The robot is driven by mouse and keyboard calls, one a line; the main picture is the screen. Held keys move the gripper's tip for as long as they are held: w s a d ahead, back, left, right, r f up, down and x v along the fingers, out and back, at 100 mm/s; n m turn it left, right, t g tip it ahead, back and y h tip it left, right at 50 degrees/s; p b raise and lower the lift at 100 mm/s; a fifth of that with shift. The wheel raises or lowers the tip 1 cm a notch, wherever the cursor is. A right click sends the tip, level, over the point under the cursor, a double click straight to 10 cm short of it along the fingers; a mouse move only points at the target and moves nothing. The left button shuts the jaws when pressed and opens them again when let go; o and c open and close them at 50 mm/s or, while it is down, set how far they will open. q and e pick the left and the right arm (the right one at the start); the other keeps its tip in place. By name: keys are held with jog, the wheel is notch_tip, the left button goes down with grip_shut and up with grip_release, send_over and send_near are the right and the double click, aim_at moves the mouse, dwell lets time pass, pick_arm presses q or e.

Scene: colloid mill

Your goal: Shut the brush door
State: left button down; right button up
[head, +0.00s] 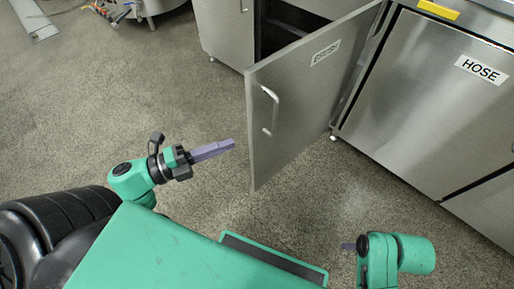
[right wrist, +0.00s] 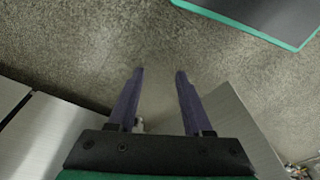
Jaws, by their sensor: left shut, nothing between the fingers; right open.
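The brush door (head: 305,95) is a grey steel cabinet door that stands wide open in the head view, swung out from the cabinet on its right-hand edge. It has a bar handle (head: 270,110) and a small label (head: 325,53) too small to read surely. My left gripper (head: 234,145) is shut and empty, left of the door's free edge and apart from it. My right gripper (head: 345,246) is low, in front of the door and apart from it. In the right wrist view its fingers (right wrist: 160,74) are open with only floor between them.
The open cabinet (head: 275,30) is dark inside. To the right stands a closed door labelled HOSE (head: 420,100). In the right wrist view a grey panel (right wrist: 238,125) lies right of the fingers, and cabinet fronts (right wrist: 60,130) lie left.

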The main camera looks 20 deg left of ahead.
aim_at(251, 122)
pick_arm(q)
jog(key=w+d, duration=0.1)
jog(key=w, duration=0.1)
jog(key=w+d+b, duration=0.1)
jog(key=w, duration=0.2)
jog(key=w+d, duration=0.2)
jog(key=w, duration=0.1)
jog(key=shift+w+d+r, duration=0.1)
jog(key=shift+w, duration=0.15)
jog(key=shift+w+a+r, duration=0.1)
jog(key=shift+w+a, duration=0.1)
jog(key=shift+a, duration=0.2)
pick_arm(e)
jog(key=shift+w+a+r+t+y, duration=0.2)
jog(key=shift+w+a+t, duration=0.15)
jog(key=shift+a, duration=0.25)
jog(key=shift+w+a+r+t+y, duration=0.25)
jog(key=shift+w+a, duration=0.1)
jog(key=shift+a, duration=0.2)
jog(key=shift+f, duration=0.1)
